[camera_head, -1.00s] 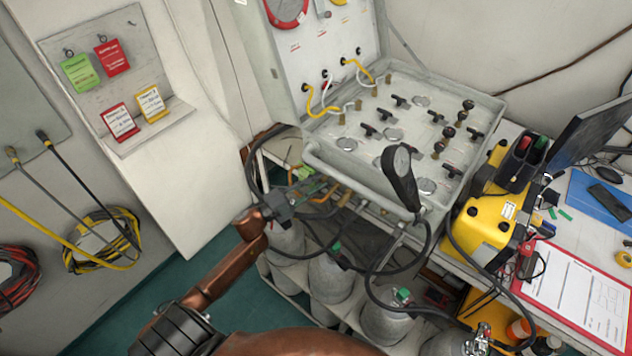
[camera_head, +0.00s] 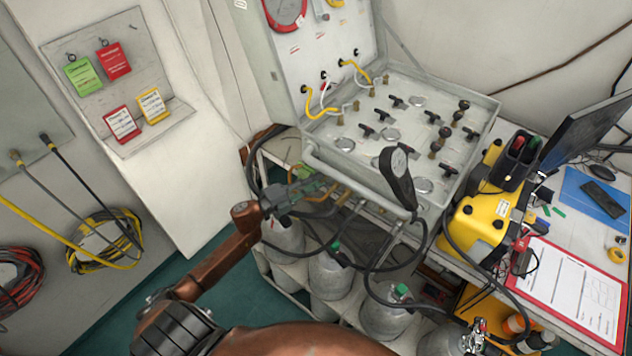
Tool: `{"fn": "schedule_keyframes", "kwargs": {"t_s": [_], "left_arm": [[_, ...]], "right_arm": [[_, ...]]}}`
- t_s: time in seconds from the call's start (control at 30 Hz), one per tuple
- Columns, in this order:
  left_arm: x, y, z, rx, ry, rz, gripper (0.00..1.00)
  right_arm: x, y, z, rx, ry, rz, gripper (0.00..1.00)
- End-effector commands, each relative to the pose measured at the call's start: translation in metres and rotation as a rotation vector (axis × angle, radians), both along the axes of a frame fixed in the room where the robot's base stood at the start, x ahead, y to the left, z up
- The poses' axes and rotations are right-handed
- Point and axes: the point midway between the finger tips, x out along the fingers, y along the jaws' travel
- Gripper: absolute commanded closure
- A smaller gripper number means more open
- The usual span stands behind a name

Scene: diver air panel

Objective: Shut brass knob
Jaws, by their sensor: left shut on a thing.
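My left gripper (camera_head: 312,187) reaches up from the bottom of the head view to the front left edge of the air panel (camera_head: 318,160). Its fingers are shut at brass fittings (camera_head: 343,194) under that edge. The brass knob seems to be between the fingers, which mostly hide it, so how far it is turned cannot be told. My right gripper is not in view.
A black gauge (camera_head: 397,178) stands up at the panel's front edge. Grey cylinders (camera_head: 330,274) with black hoses stand below the panel, close to my left arm. A yellow case (camera_head: 478,222) and a red clipboard (camera_head: 570,290) lie to the right.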

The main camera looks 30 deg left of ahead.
Motion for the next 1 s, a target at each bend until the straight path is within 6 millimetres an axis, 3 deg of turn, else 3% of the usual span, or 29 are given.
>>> {"fn": "schedule_keyframes", "kwargs": {"t_s": [0.13,0.17,0.23,0.6,0.77,1.0], "left_arm": [[-0.001,-0.001,-0.002,0.001,0.003,-0.001,1.00],[-0.001,-0.001,-0.002,0.001,0.003,-0.001,0.81],[-0.001,-0.001,-0.002,0.001,0.003,-0.001,0.76],[-0.005,0.002,-0.001,0.000,0.001,0.000,0.75],[-0.025,0.013,-0.003,-0.001,0.004,0.001,0.75],[-0.071,0.035,-0.005,0.001,0.004,0.001,0.75]], "right_arm": [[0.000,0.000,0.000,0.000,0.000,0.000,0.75],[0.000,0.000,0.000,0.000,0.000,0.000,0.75],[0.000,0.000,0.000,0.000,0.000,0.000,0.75],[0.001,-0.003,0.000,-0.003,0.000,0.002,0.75],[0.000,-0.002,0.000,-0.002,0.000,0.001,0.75],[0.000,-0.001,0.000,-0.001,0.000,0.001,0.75]]}}
